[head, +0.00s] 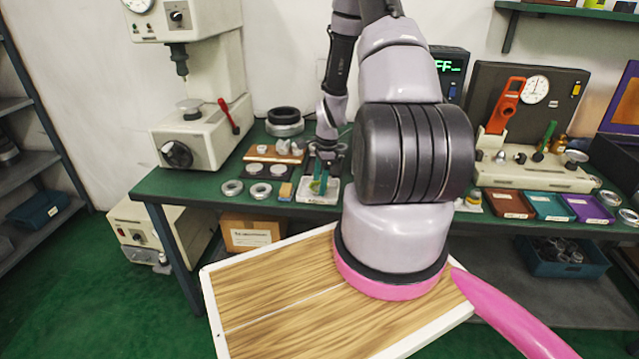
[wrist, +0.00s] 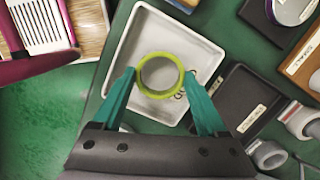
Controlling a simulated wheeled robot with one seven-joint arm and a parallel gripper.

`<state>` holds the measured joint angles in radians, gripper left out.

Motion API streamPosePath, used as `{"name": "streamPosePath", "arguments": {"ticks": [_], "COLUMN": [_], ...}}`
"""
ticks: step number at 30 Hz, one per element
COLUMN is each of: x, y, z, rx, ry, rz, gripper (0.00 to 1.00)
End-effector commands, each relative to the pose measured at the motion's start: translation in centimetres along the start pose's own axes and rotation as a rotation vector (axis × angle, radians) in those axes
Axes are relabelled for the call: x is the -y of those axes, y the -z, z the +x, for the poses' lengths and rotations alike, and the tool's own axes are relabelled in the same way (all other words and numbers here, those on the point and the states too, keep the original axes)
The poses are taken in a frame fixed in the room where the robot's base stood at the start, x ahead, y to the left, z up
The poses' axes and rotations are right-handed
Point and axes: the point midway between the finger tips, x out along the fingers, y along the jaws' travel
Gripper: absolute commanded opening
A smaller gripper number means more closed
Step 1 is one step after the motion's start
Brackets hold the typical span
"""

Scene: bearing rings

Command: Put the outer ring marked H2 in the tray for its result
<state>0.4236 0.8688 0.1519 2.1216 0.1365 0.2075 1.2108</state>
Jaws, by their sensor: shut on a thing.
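The ring (wrist: 141,82), yellow-green around its edge, sits between the fingertips of my gripper (wrist: 160,76) in the wrist view. My gripper is shut on it, one teal finger on each side. Below it is a shallow white tray (wrist: 206,45) with partly hidden lettering. No H2 mark can be read on the ring. In the head view my gripper (head: 319,186) is over the white tray (head: 318,198), and the ring cannot be made out. Brown (head: 508,204), teal (head: 552,206) and purple (head: 588,208) labelled trays stand at the right of the bench; their labels are too small to read.
Two loose rings (head: 232,187) lie near the bench's front left. A dial gauge stand (head: 530,176) stands behind the coloured trays. A press-like machine (head: 195,130) stands at the left. A dark labelled box (wrist: 236,92) adjoins the white tray.

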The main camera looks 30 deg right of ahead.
Motion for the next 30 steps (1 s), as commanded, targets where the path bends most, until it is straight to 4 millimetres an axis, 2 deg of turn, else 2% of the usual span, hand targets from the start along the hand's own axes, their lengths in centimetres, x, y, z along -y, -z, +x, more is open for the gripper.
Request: {"name": "streamPosePath", "arguments": {"ticks": [12,13,15,24,26,30], "x": [0.0,0.0,0.1,0.1,0.1,0.2], "y": [0.1,0.1,0.1,0.1,0.1,0.1], "z": [0.7,0.8,0.7,0.3,-0.2,-2.7], "rx": [0.000,0.000,0.000,0.000,-0.001,-0.002], "ry": [0.000,0.001,0.001,0.001,0.003,0.006], "rz": [0.000,0.000,-0.001,-0.001,-0.001,-0.001], "gripper": [0.06,0.79,1.00,1.00,1.00,1.00]}}
